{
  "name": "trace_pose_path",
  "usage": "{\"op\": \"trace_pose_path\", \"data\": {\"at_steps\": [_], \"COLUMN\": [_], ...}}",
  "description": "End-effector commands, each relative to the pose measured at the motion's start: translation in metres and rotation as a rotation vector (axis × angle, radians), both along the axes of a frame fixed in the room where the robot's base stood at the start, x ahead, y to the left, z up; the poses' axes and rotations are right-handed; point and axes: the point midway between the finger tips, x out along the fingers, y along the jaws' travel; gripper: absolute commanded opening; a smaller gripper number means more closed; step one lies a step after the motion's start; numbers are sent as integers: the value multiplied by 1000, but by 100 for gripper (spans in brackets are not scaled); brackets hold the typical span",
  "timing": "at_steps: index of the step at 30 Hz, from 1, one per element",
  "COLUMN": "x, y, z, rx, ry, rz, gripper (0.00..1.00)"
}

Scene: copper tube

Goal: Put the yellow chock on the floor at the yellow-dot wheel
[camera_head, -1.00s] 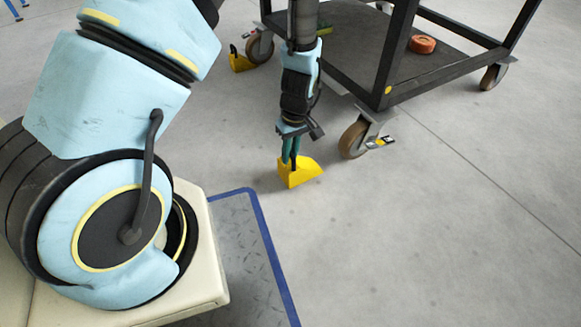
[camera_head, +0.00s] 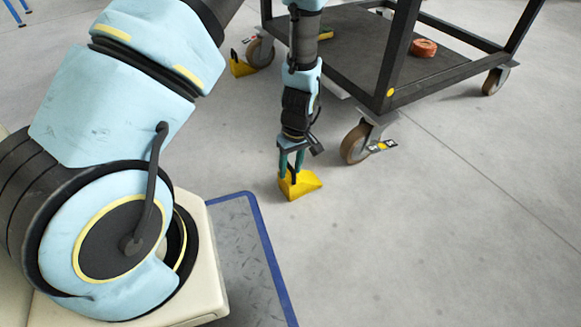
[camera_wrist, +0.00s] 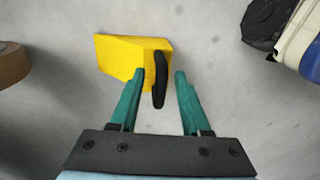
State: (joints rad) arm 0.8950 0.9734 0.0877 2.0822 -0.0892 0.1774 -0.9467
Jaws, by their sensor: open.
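The yellow chock (camera_head: 305,186) is on the floor to the left of the cart's near wheel (camera_head: 356,144), with a visible gap between them. A yellow dot (camera_head: 390,93) marks the cart corner above that wheel. My gripper (camera_head: 292,170) is over the chock with its teal fingers apart. In the wrist view, the chock (camera_wrist: 125,55) has a black handle (camera_wrist: 160,80) standing between the two open fingertips (camera_wrist: 160,73). The left finger overlaps the chock's body in that picture; I cannot tell whether it touches.
The dark cart (camera_head: 350,35) stands behind, with an orange-red round item (camera_head: 424,48) on its lower deck. Another yellow chock (camera_head: 241,66) is by the far left wheel (camera_head: 260,52). A blue-edged plate (camera_head: 245,250) lies in front. The floor at right is clear.

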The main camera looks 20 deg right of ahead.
Motion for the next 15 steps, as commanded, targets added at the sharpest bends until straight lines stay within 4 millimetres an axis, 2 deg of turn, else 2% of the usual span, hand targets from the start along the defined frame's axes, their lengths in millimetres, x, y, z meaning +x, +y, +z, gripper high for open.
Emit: {"op": "trace_pose_path", "data": {"at_steps": [5,8,15], "x": [0,0,1], "y": [0,-1,-6], "z": [2,12,61], "rx": [0,-1,-2], "ry": [0,-1,-2], "rz": [0,0,-2], "gripper": [47,47,47]}}
